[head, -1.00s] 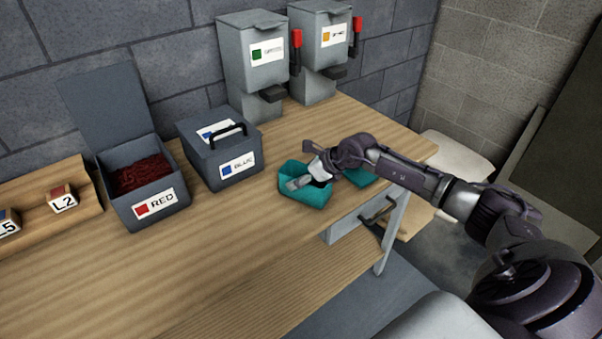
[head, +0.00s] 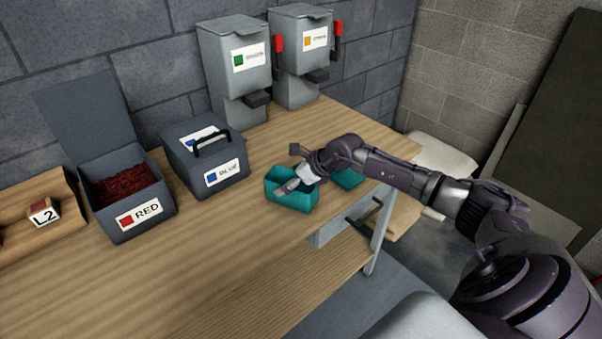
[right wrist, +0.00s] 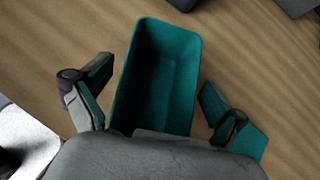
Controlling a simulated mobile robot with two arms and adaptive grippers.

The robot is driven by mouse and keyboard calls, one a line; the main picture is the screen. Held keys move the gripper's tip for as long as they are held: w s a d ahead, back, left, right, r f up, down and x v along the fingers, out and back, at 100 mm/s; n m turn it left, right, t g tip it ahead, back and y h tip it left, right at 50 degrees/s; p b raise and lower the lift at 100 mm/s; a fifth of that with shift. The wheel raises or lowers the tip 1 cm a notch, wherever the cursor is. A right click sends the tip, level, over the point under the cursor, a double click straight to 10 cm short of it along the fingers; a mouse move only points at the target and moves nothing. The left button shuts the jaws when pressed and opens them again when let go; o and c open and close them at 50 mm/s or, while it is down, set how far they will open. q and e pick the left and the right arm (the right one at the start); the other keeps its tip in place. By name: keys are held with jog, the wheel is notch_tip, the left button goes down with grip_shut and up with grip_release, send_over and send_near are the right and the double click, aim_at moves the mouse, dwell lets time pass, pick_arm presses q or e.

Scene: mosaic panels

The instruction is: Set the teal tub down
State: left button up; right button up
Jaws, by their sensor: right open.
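The teal tub (head: 291,201) is upright on the wooden table, right of the blue-labelled box. My right gripper (head: 293,184) is over it. In the right wrist view the tub (right wrist: 160,75) looks empty and lies between the two spread fingers of my right gripper (right wrist: 155,105). A gap shows on each side, so the gripper is open. My left gripper is not in view.
On the table (head: 220,260) stand an open red-labelled box (head: 125,215) with dark red bits and a closed blue-labelled box (head: 205,165). Two grey dispensers (head: 235,75) stand at the back. A small L2 block (head: 43,213) lies at left. The table front is clear.

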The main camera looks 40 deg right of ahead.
jog(key=b+v, duration=0.2)
jog(key=v, duration=0.9)
jog(key=shift+s+a, duration=0.1)
